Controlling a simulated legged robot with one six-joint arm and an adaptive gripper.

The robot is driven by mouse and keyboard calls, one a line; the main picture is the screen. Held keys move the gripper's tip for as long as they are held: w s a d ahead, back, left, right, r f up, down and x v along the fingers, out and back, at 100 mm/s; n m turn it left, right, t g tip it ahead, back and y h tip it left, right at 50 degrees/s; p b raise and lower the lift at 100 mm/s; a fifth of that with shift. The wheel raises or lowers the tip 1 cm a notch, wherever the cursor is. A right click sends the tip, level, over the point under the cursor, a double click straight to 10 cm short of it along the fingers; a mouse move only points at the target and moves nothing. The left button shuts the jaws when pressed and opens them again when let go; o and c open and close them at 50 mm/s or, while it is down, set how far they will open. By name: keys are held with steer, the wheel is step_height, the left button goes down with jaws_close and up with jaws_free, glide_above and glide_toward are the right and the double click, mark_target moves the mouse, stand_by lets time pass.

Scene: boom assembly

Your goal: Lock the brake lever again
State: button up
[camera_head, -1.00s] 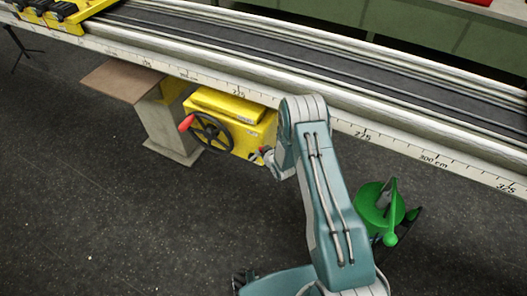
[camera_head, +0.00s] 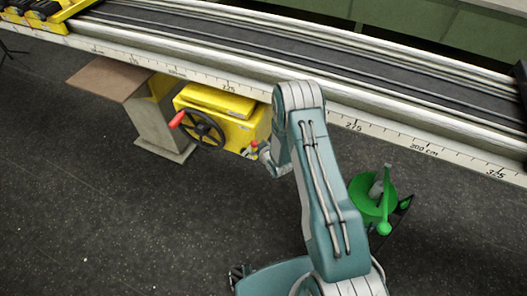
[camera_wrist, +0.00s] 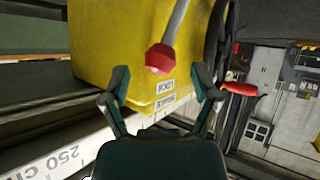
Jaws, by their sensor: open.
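The brake lever (camera_wrist: 178,24) is a grey rod with a red knob (camera_wrist: 158,58), on the yellow box. In the wrist view the knob lies just beyond and between my fingertips, with no clear contact. My gripper (camera_wrist: 162,88) is open and empty. White labels (camera_wrist: 165,94) on the box below the knob appear upside down; one seems to read LOCK. In the head view the yellow box (camera_head: 225,108) hangs under the rail. A small red tip shows beside my gripper there, and my arm hides part of the box's right side.
A black handwheel (camera_head: 205,130) with a red handle (camera_head: 176,119) is on the box's front; the handle also shows in the wrist view (camera_wrist: 240,89). The white rail with a scale (camera_head: 400,140) runs above. A green device (camera_head: 372,202) stands right of my arm.

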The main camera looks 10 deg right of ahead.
steer(key=v, duration=0.9)
